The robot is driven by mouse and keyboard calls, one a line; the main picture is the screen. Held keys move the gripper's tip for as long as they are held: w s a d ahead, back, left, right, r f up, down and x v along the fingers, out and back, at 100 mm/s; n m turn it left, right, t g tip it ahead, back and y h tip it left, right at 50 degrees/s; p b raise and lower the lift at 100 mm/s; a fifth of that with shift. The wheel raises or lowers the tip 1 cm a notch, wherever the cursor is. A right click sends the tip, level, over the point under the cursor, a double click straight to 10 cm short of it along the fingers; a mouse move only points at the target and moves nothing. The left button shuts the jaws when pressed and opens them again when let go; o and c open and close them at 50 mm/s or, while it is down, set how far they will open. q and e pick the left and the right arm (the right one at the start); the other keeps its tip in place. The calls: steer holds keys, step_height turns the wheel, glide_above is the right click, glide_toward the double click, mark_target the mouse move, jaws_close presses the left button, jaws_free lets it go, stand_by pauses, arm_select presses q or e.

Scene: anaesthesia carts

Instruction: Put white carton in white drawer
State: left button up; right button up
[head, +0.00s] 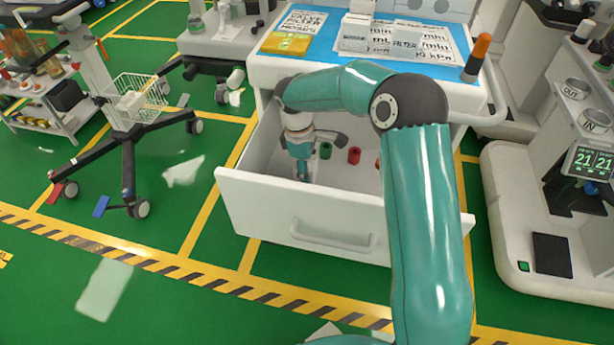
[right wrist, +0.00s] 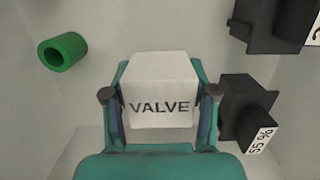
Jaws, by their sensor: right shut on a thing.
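The white drawer (head: 270,208) is pulled open below the cart top. My right arm reaches over its front, and my right gripper (head: 302,172) points down inside the drawer. In the right wrist view the white carton (right wrist: 161,88), marked VALVE, sits between the two fingers of my right gripper, which is shut on it. The pale drawer inside (right wrist: 135,25) surrounds it; whether the carton touches the floor I cannot tell. In the head view the carton is hidden by the gripper and arm. My left gripper is not in view.
A green ring (head: 326,150) and red cylinders (head: 354,155) lie in the drawer. The right wrist view shows black blocks (right wrist: 243,112) close right of the carton and the green ring to its left. White boxes (head: 355,33) and an orange-topped item (head: 477,57) stand on the cart top.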

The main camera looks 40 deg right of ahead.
steer(key=shift+f, duration=0.95)
steer(key=o, duration=1.2)
steer(key=shift+r, duration=0.1)
steer(key=r+p, duration=0.1)
steer(key=r, duration=0.3)
steer(key=w+r+p, duration=0.1)
steer(key=r, duration=0.3)
steer(key=a+r+p, duration=0.1)
steer(key=r, duration=0.2)
steer(key=shift+w+a+r, duration=0.1)
steer(key=shift+w+r, duration=0.1)
steer(key=shift+r, duration=0.2)
steer(key=shift+r, duration=0.1)
